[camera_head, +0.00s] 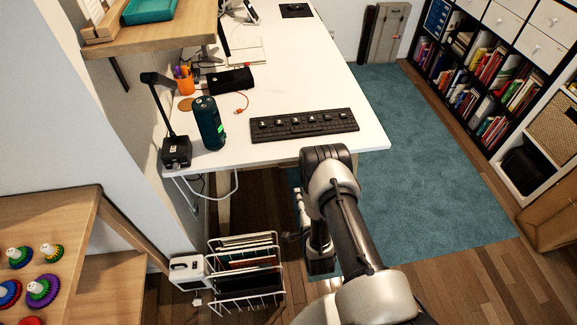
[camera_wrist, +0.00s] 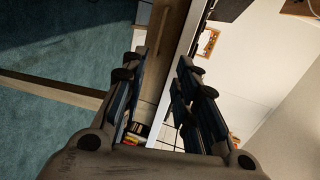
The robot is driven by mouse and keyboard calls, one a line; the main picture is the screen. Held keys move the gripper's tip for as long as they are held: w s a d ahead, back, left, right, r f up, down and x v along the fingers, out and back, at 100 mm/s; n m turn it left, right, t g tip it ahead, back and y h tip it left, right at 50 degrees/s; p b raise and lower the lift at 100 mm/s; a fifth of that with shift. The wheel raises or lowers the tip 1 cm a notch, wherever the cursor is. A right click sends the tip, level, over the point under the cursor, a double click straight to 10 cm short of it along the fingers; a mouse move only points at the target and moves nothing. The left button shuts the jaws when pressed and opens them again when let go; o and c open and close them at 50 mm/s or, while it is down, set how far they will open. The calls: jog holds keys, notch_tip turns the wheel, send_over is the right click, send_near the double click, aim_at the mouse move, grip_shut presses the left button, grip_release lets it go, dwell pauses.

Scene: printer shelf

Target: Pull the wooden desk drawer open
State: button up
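The white desk (camera_head: 300,90) fills the middle of the head view. In the wrist view a brown wooden panel (camera_wrist: 172,55), apparently the drawer front, runs between my fingers beside the desk's pale edge (camera_wrist: 191,28). A handle cannot be made out clearly. My gripper (camera_wrist: 162,62) is open, its two fingers apart on either side of the wooden panel, with nothing visibly held. Whether a finger touches the wood cannot be told. In the head view my arm largely hides my gripper below the desk's near edge, and the drawer front is hidden under the desktop.
A keyboard (camera_head: 303,123) and a dark green bottle (camera_head: 209,122) stand near the desk's front edge. A white wire rack (camera_head: 247,297) stands on the floor to the left of my arm. A teal rug (camera_head: 425,170) covers clear floor to the right.

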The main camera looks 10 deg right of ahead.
jog(key=b+x, duration=0.6)
jog(key=x, duration=1.1)
jog(key=shift+c, duration=0.5)
grip_shut()
